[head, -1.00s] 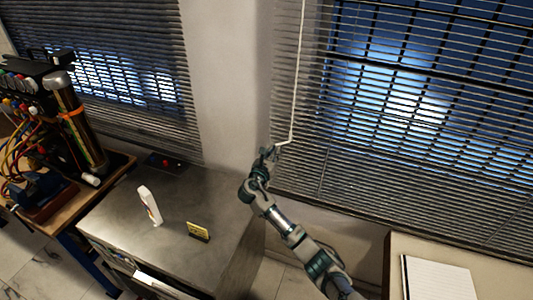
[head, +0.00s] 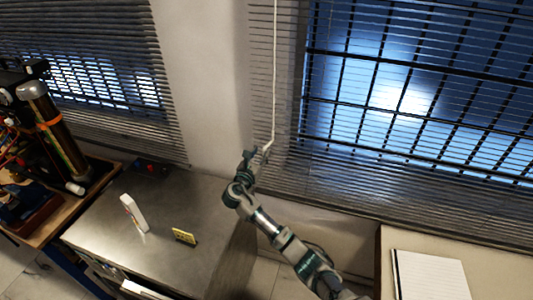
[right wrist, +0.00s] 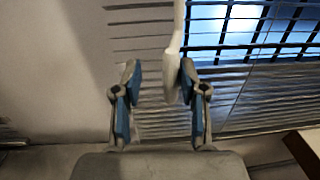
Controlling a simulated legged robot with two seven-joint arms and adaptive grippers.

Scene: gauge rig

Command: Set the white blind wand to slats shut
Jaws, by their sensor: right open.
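The white blind wand (head: 274,70) hangs down at the left edge of the right-hand window blind (head: 400,100). Its lower end bends toward my right gripper (head: 254,156). In the right wrist view, the wand's thick white lower end (right wrist: 174,65) is between the two fingers of my right gripper (right wrist: 157,85), nearer the right finger. The fingers are apart; whether one touches the wand I cannot tell. The slats of this blind look thin and mostly edge-on, with the blue outside and dark bars showing between them. My left gripper is not in view.
A grey cabinet (head: 195,215) below carries a white upright object (head: 133,213) and a small yellow sign (head: 184,237). A bench with wired equipment (head: 45,125) stands at the left. A pale table (head: 400,240) with a paper pad (head: 430,275) is at the lower right.

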